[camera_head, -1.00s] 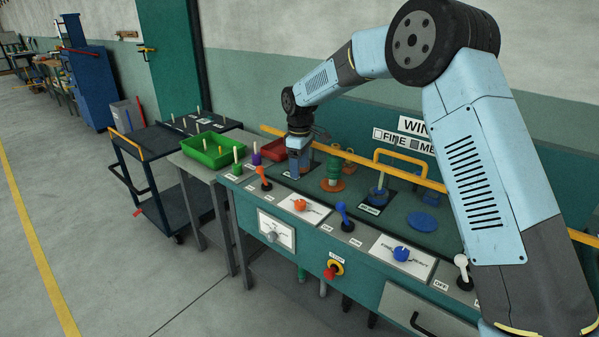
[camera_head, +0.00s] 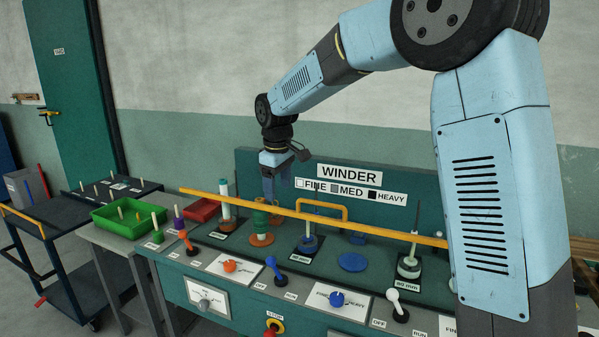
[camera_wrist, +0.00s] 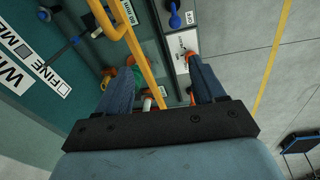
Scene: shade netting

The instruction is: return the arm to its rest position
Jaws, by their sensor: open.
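My arm reaches in from the right in the head view, its blue links bent over the winder bench (camera_head: 160,275). My gripper (camera_head: 268,196) points down above the bench, behind the yellow rail (camera_head: 340,221), with its tips just above the green spool (camera_head: 261,219). In the wrist view my gripper (camera_wrist: 158,72) has its two dark blue fingers spread wide apart with nothing held between them. The yellow rail (camera_wrist: 140,60) shows in the gap, below the fingers.
The bench top carries spools, a blue disc (camera_head: 353,262) and levers along its front. A WINDER sign (camera_head: 349,175) stands behind. Green (camera_head: 130,228) and red (camera_head: 203,210) trays and a dark trolley (camera_head: 60,255) are at the left. Open wall is above the sign.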

